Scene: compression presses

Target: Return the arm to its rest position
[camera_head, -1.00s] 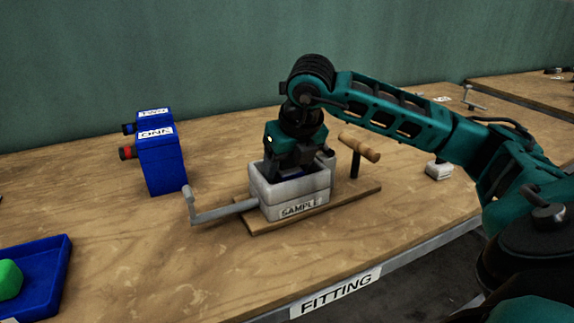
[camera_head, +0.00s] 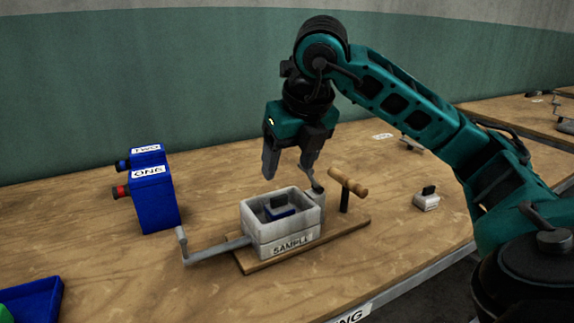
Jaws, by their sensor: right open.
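My right arm (camera_head: 400,105) comes in from the right and arches over the table. My right gripper (camera_head: 290,170) points down above the sample press (camera_head: 281,239), apart from it. Its two fingers are open with nothing between them. The press is a grey-white box labelled SAMPLE on a wooden board, with a grey crank at its left. A blue block with a dark upright piece (camera_head: 279,210) sits inside the box. My left gripper is not in view.
Blue boxes labelled ONE (camera_head: 154,199) and TWO (camera_head: 146,152) stand at the left. A small white block (camera_head: 427,200) lies at the right. A blue tray (camera_head: 32,300) is at the bottom left.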

